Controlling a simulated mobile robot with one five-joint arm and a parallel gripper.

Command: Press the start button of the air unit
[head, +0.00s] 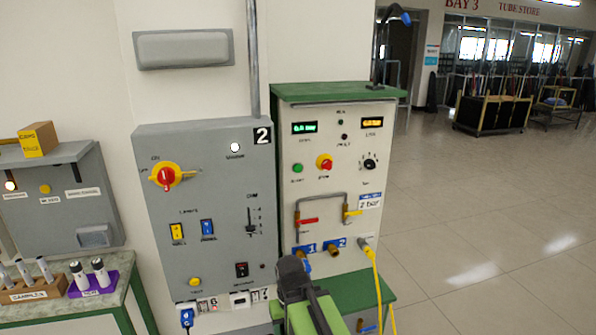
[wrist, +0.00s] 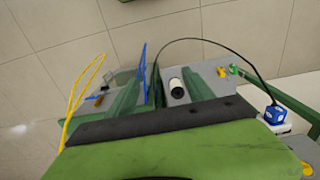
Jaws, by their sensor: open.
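The air unit (head: 343,218) is a pale upright panel with a green top, right of the grey panel in the head view. Its start button is a small round green button (head: 297,168) on the left, below the green display. A red stop button on a yellow base (head: 324,162) sits just right of it. My gripper (head: 294,272) is in front of the unit's lower left, well below the green button and apart from it. It is open; its fingertips are hard to make out. The wrist view looks down at floor and bench, without the button.
The unit's front carries a bent grey pipe (head: 320,196), a red lever (head: 308,221), a yellow lever (head: 353,213) and a black knob (head: 370,164). A yellow hose (head: 376,275) hangs at right. The grey panel (head: 205,215) stands left. Open floor (head: 470,240) lies right.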

